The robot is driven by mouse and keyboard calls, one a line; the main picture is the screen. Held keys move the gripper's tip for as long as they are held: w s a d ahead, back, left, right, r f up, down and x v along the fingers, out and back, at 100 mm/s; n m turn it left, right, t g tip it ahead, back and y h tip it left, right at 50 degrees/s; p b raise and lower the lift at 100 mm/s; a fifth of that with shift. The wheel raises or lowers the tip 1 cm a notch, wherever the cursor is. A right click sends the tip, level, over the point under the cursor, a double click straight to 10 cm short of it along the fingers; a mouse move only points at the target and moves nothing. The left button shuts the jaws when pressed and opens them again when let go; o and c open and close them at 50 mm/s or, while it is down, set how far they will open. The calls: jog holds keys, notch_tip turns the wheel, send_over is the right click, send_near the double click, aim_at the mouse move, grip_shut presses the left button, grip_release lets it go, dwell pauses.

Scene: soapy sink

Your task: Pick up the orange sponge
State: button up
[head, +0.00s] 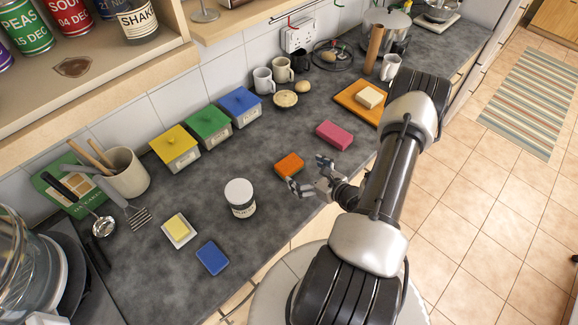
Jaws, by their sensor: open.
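The orange sponge (289,165) lies flat on the dark grey counter near its front edge, with a darker lower layer showing. My gripper (309,172) is open, its fingers spread just to the right of and in front of the sponge. One finger shows near the sponge's lower corner and the other to its right. Nothing is between the fingers that I can make out. Whether a finger touches the sponge, and the exact height of the gripper above the counter, I cannot tell.
A pink sponge (334,135) lies to the right, a blue sponge (212,258) to the lower left. A white-lidded jar (240,198) stands left of the orange sponge. A yellow sponge (177,227) sits on a white dish. Yellow (175,149), green and blue boxes stand behind.

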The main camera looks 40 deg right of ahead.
aim_at(293, 166)
jog(key=shift+a+x, duration=0.15)
jog(key=shift+x, duration=1.4)
jog(key=shift+a+x, duration=0.15)
jog(key=shift+x, duration=1.45)
jog(key=shift+s+f, duration=0.1)
jog(key=c, duration=0.9)
